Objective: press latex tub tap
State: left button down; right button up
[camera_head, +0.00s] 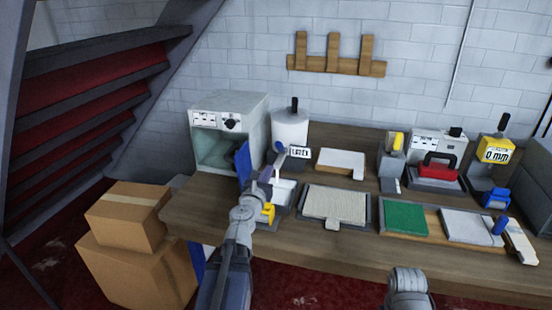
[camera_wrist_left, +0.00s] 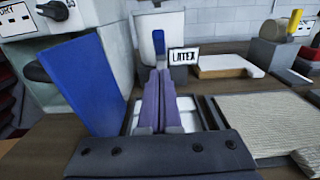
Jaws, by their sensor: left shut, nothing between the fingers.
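The latex tub (camera_head: 290,128) is a white cylinder with a black handle on top, standing at the back left of the bench. Its blue tap (camera_head: 279,146) faces the front, beside a white "LATEX" label (camera_head: 299,152). In the left wrist view the tub (camera_wrist_left: 177,30) is straight ahead, with the tap (camera_wrist_left: 158,42) just beyond the fingertips. My left gripper (camera_head: 281,158) is shut and empty, right in front of the tap; I cannot tell whether it touches. A white tray (camera_head: 284,192) sits below the gripper, partly hidden. My right gripper is out of view.
An open-fronted grey machine (camera_head: 228,110) with a blue door (camera_head: 243,163) stands close left of my left gripper. Cardboard boxes (camera_head: 125,215) stand left of the bench.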

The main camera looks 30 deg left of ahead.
aim_at(278, 146)
pick_arm(q)
jog(key=shift+w, duration=0.1)
jog(key=x, duration=1)
jog(key=shift+d, duration=0.1)
jog(key=shift+w+r+p, duration=0.1)
jog(key=shift+r+p, duration=0.4)
dwell(0.4)
jog(key=shift+w+r+p, duration=0.15)
jog(key=shift+r+p, duration=0.2)
jog(key=shift+w+a+r+p, duration=0.2)
jog(key=shift+w+r+p, duration=0.3)
jog(key=shift+r+p, duration=0.25)
jog(key=shift+w+a+r+p, duration=0.15)
jog(key=shift+w+r+p, duration=0.5)
jog(key=shift+w+a+r+p, duration=0.2)
jog(key=shift+w+r+p, duration=0.25)
jog(key=shift+w, duration=0.3)
jog(key=shift+w, duration=0.1)
